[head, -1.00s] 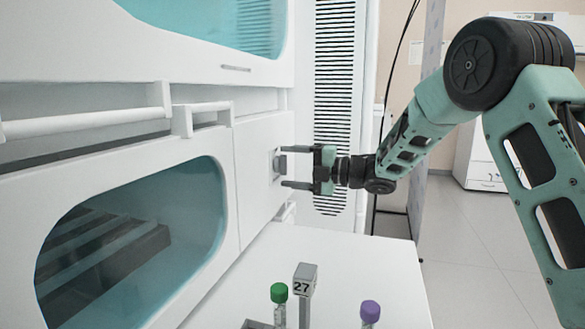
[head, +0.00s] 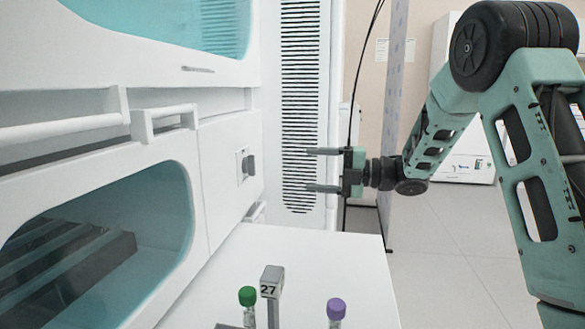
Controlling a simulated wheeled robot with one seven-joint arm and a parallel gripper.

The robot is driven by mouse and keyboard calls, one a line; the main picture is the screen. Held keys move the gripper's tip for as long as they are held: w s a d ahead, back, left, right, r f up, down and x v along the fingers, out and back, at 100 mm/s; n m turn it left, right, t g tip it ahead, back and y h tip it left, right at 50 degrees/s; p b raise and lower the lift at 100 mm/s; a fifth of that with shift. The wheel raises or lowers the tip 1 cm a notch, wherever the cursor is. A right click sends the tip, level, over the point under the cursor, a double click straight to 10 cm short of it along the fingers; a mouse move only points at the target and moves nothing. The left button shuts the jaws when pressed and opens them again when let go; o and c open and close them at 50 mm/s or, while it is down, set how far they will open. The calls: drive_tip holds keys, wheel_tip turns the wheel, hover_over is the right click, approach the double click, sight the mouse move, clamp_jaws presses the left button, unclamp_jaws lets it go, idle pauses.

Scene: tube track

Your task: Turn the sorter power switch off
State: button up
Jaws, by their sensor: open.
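The sorter power switch (head: 249,165) is a small grey knob on a light square plate, on the white front panel of the sorter (head: 222,180). Whether it is set to on or off is too small to tell. My gripper (head: 325,169) is open and empty. Its two fingers point left toward the panel, one above the other. The fingertips are to the right of the switch and clearly apart from it.
A white ledge (head: 300,265) below holds a grey post marked 27 (head: 271,283), a green-capped tube (head: 248,300) and a purple-capped tube (head: 336,310). A white handle bar (head: 168,113) juts from the sorter. A vented panel (head: 300,100) stands behind my gripper.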

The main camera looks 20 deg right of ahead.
drive_tip(key=v, duration=0.3)
drive_tip(key=shift+s+d, duration=0.1)
drive_tip(key=shift+d, duration=0.05)
idle(0.4)
